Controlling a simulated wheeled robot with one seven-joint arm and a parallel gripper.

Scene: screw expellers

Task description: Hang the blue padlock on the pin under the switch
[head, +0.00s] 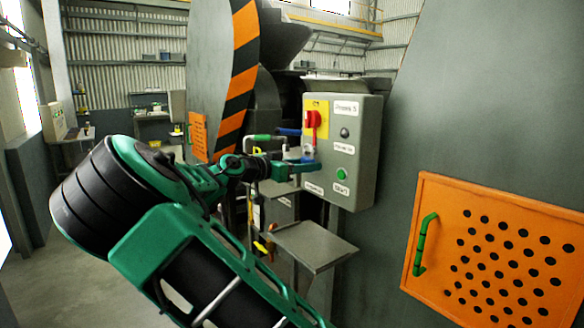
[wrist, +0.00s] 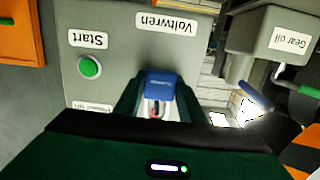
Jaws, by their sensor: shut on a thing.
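The grey switch box (head: 343,150) carries a red rotary switch (head: 314,119) on a yellow plate. My gripper (head: 298,168) is in front of the box's lower left part, below the switch. It is shut on the blue padlock (wrist: 159,85), which shows between the two fingers in the wrist view. In the head view the padlock (head: 308,167) is a small blue patch at the fingertips. The pin is not clearly visible, and I cannot tell whether the shackle touches it. The wrist view shows the box face (wrist: 110,55) upside down, close behind the padlock.
A green start button (head: 341,174) sits low on the box. A small grey shelf (head: 310,248) stands below. An orange perforated panel (head: 490,250) with a green handle is at right. A grey container labelled Gear oil (wrist: 268,40) shows in the wrist view.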

